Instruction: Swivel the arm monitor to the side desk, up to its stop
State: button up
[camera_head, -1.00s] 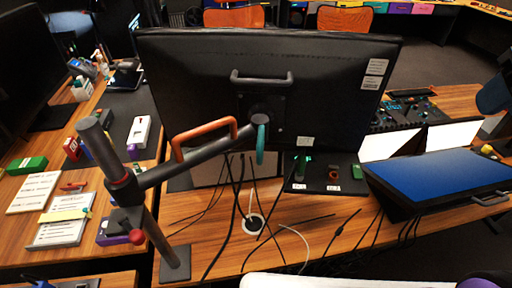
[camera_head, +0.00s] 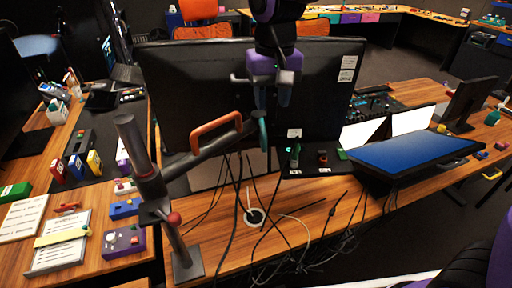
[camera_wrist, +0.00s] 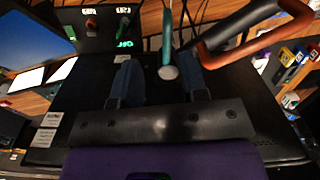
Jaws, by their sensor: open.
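The arm monitor (camera_head: 320,75) shows its black back in the head view, above the wooden desk. Its jointed support arm (camera_head: 205,155) runs from a grey post (camera_head: 135,145) at the left to the monitor's back. An orange handle (camera_head: 216,131) sits on that arm, and a teal lever (camera_head: 263,132) hangs at its monitor end. My gripper (camera_head: 271,98) is open, fingers pointing down, in front of the monitor's back. In the wrist view my gripper (camera_wrist: 168,75) shows parted fingers near the teal lever (camera_wrist: 167,45); contact cannot be told.
A desk at the left (camera_head: 20,185) holds note sheets, small boxes and a purple box (camera_head: 124,241). A blue-screened monitor (camera_head: 415,152) lies tilted at the right. Loose cables (camera_head: 290,235) spread over the front desk, under the support arm.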

aim_at(265, 136)
jog(key=shift+a+f, duration=0.5)
jog(key=shift+a, duration=0.1)
notch_tip(265, 136, down, 10)
jog(key=shift+f, duration=0.2)
grip_shut()
